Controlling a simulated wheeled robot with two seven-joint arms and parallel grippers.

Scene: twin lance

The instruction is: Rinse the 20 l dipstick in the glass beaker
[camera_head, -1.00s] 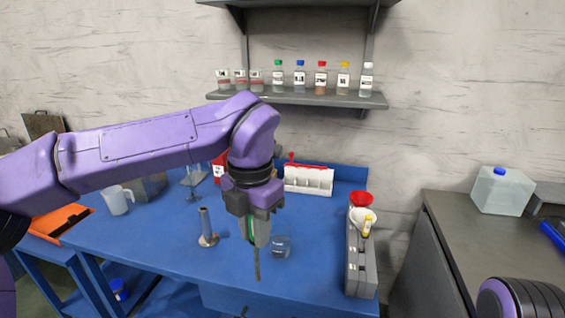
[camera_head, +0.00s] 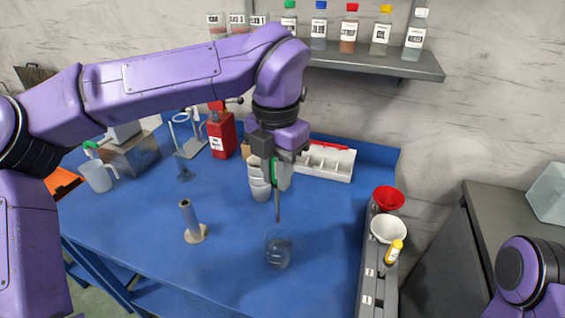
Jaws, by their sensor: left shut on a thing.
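My left gripper (camera_head: 278,165) is shut on the dipstick (camera_head: 277,205), a thin dark rod with a green part between the fingers. The rod hangs down nearly upright, and its lower tip is above and a little behind the glass beaker (camera_head: 278,250). The beaker is clear, stands on the blue bench and seems to hold some liquid. Whether the tip reaches over the beaker's rim is hard to tell. My right gripper is out of view; only part of that arm shows at the lower right.
A grey upright tube on a round base (camera_head: 190,222) stands left of the beaker. Stacked white cups (camera_head: 259,182) stand just behind the rod. A grey rack (camera_head: 377,275) with red and white funnels is at the right. A white compartment tray (camera_head: 327,163) and red can (camera_head: 222,135) are behind.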

